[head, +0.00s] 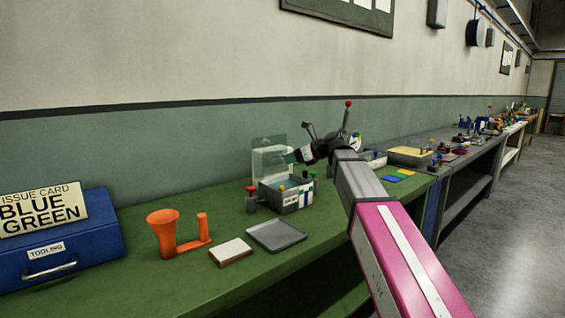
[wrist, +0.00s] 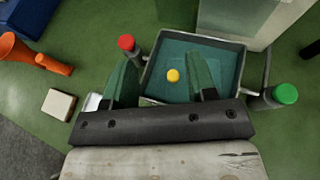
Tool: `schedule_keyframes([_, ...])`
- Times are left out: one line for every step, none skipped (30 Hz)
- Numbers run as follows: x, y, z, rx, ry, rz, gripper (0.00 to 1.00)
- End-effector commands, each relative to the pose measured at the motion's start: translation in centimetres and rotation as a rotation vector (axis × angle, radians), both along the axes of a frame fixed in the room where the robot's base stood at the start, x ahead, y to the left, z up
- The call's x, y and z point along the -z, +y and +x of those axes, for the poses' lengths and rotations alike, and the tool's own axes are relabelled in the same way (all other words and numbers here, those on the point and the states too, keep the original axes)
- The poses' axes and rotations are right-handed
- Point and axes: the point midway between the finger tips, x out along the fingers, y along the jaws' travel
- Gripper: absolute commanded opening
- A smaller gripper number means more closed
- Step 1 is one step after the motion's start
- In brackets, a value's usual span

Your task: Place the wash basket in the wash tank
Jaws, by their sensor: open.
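The wash tank is a grey open box (head: 295,198) with a label on its front, standing on the green bench; a clear panel stands up at its back. In the wrist view the tank (wrist: 217,42) shows a teal inside. A yellow round knob (wrist: 173,75) shows inside it, between my fingers. I cannot tell whether this knob belongs to the wash basket, and I cannot make out the basket's outline. My gripper (wrist: 164,64) is open and points down over the tank, with nothing between its fingers; in the head view its tips (head: 298,156) are above the tank.
A red-topped post (wrist: 127,44) and a green-topped post (wrist: 284,95) flank the tank. A grey tray (head: 276,236), a pale block (head: 231,252), an orange funnel stand (head: 164,232) and a blue tooling box (head: 90,245) lie left. A yellow-filled tray (head: 410,153) is to the right.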

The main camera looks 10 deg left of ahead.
Motion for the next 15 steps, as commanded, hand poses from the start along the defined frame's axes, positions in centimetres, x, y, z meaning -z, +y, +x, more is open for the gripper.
schedule_keyframes([-0.3, -0.9, -0.4, 0.001, 0.000, 0.000, 0.52])
schedule_keyframes([-0.5, -1.3, -0.6, 0.001, 0.000, 0.000, 0.52])
schedule_keyframes([-0.7, -1.8, -0.7, 0.001, 0.000, 0.000, 0.52])
schedule_keyframes([-0.9, -2.1, -0.8, 0.001, -0.001, 0.001, 0.52])
schedule_keyframes([-1.0, -2.5, -0.9, 0.001, -0.001, 0.001, 0.52])
schedule_keyframes([-1.2, -2.8, -1.0, 0.000, 0.000, 0.000, 0.52])
schedule_keyframes([-1.3, -3.0, -1.1, 0.000, 0.000, 0.000, 0.52])
schedule_keyframes([-1.4, -3.2, -1.1, 0.000, 0.000, 0.000, 0.52])
schedule_keyframes([-1.5, -3.3, -1.2, -0.001, 0.000, 0.000, 0.52])
schedule_keyframes([-1.5, -3.4, -1.2, -0.001, 0.000, 0.000, 0.52])
schedule_keyframes([-1.5, -3.5, -1.3, -0.001, 0.000, 0.000, 0.52])
schedule_keyframes([-1.6, -3.6, -1.3, -0.001, 0.000, 0.000, 0.52])
schedule_keyframes([-1.6, -3.6, -1.3, -0.001, 0.000, 0.000, 0.52])
schedule_keyframes([-1.6, -3.6, -1.3, -0.001, 0.000, 0.000, 0.52])
schedule_keyframes([-1.6, -3.6, -1.3, -0.001, 0.000, 0.000, 0.52])
